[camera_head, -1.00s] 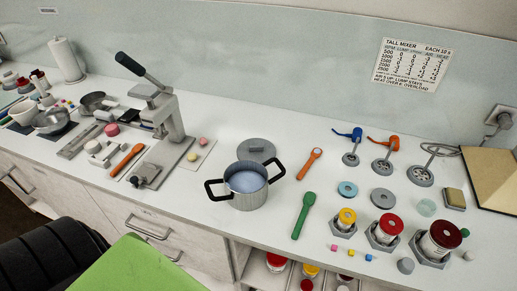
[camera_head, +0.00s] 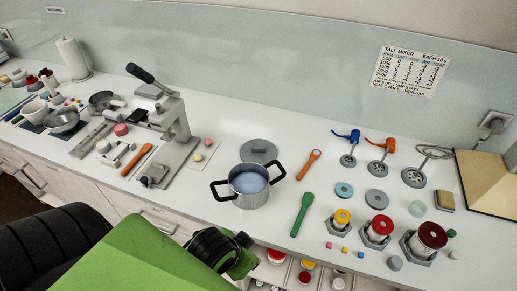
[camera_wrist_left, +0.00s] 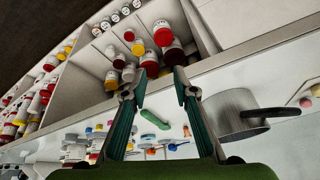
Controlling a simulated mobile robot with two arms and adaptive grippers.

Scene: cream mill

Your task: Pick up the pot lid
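The pot lid (camera_head: 258,149) is a grey disc with a small knob, lying on the counter just behind the pot. The pot (camera_head: 250,198) is steel with two black handles and pale blue contents. It partly hides the lid's near edge. The pot also shows in the left wrist view (camera_wrist_left: 232,118), right of my fingers; I cannot make out the lid there. My left gripper (camera_wrist_left: 155,83) is open with nothing between its fingertips, in front of the counter by the open shelves. In the head view, my left arm shows at the bottom, its fingers not visible. My right gripper is out of view.
A lever press (camera_head: 170,125) stands left of the pot. Coloured jars (camera_head: 377,232) stand further right. Below the counter edge, shelves hold several jars (camera_wrist_left: 163,35).

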